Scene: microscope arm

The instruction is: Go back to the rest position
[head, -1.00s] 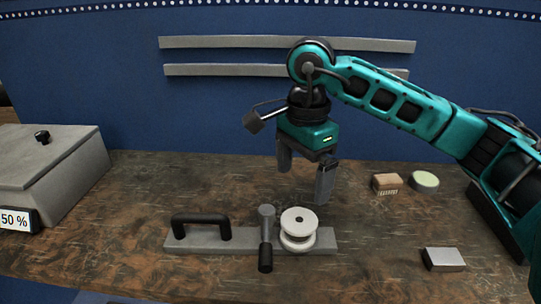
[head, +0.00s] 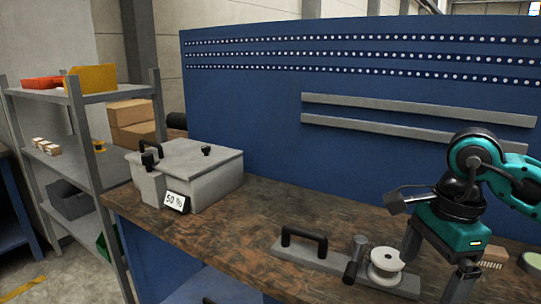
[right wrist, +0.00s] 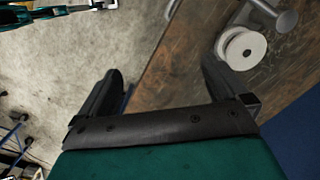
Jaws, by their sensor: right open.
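My right gripper (head: 440,262) is at the right of the head view, above the workbench, with its teal body and dark fingers pointing down. In the right wrist view its two fingers (right wrist: 162,82) are spread wide with nothing between them. Beneath them lie the bench edge and the floor. A white spool-like part (head: 386,262) on a grey base plate (head: 325,262) stands just left of the gripper in the head view, and it also shows in the right wrist view (right wrist: 241,48). My left gripper is not in the head view.
The wooden bench (head: 235,222) holds a grey lidded box (head: 190,172) with a "50 %" sign (head: 175,201). A small wooden block (head: 494,256) and a pale green disc (head: 532,260) lie at the right. A shelf rack (head: 95,98) stands at the left. A blue panel (head: 260,105) backs the bench.

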